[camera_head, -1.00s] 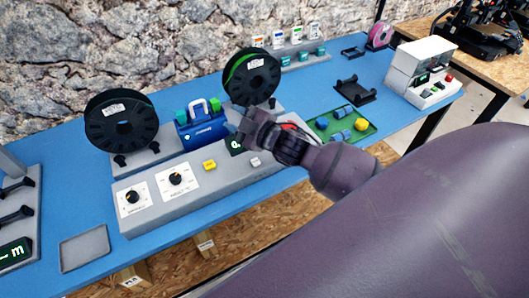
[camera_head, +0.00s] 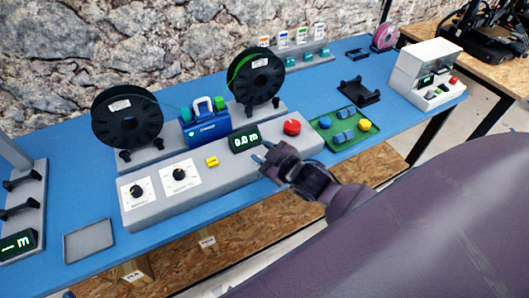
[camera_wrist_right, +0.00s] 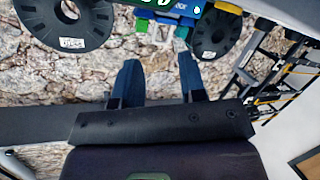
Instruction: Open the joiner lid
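The joiner (camera_head: 208,127) is a blue box with a white handle (camera_head: 203,104) on top and green blocks at its sides, between two black spools. Its lid looks shut, though the small size makes this hard to judge. Part of the joiner (camera_wrist_right: 168,14) shows at the top edge of the right wrist view, upside down. My right gripper (camera_head: 264,154) is in front and to the right of the joiner, over the front of the grey console, apart from the joiner. Its two blue fingers (camera_wrist_right: 160,78) are spread with nothing between them. My left gripper is out of view.
The grey console (camera_head: 210,190) carries dials, a yellow button, a display and a red button (camera_head: 292,127). Black spools stand left (camera_head: 127,118) and right (camera_head: 256,78) of the joiner. A green tray (camera_head: 345,145) with small parts lies to the right.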

